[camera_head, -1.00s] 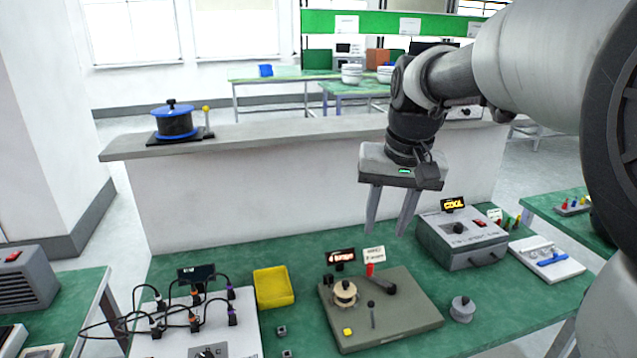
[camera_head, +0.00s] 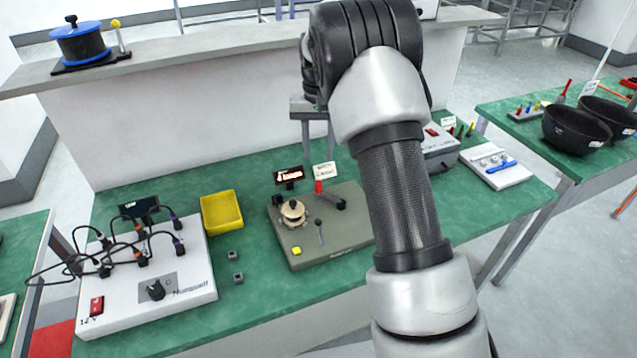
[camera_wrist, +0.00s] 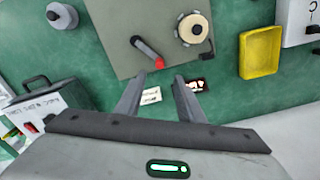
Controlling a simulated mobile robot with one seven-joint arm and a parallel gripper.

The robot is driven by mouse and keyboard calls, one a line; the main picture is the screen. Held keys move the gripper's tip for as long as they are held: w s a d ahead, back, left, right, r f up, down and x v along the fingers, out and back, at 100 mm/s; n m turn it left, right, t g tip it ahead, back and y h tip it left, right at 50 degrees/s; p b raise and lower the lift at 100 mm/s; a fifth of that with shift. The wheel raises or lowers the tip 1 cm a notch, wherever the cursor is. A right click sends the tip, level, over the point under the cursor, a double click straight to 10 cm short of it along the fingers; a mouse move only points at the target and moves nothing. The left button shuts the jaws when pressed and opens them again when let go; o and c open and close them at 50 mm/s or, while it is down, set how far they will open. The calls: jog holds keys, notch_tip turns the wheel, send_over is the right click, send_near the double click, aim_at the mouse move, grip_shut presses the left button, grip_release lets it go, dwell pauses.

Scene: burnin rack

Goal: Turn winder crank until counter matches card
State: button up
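The winder's grey-green base (camera_head: 345,245) sits on the green bench, with a cream spool (camera_head: 293,212) on it; both show in the wrist view as the base (camera_wrist: 115,12) and the spool (camera_wrist: 193,29). The black crank (camera_wrist: 143,46) ends in a red handle (camera_wrist: 159,62). Behind it stand the counter (camera_head: 289,175), with small red characters I cannot read surely, and the white card (camera_head: 325,170), too small to read. My gripper (camera_wrist: 157,82) is open and empty, its fingertips either side of and just short of the red handle.
A yellow tray (camera_head: 222,213) and a white wired panel (camera_head: 190,290) lie left of the winder. A grey box (camera_head: 438,146) and a white board (camera_head: 495,167) lie to the right. A raised ledge (camera_head: 200,55) runs behind the bench.

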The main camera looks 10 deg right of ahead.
aim_at(318, 181)
notch_tip(318, 181, down, 12)
jog(key=shift+r+b, duration=0.25)
jog(key=shift+b, duration=0.05)
grip_shut()
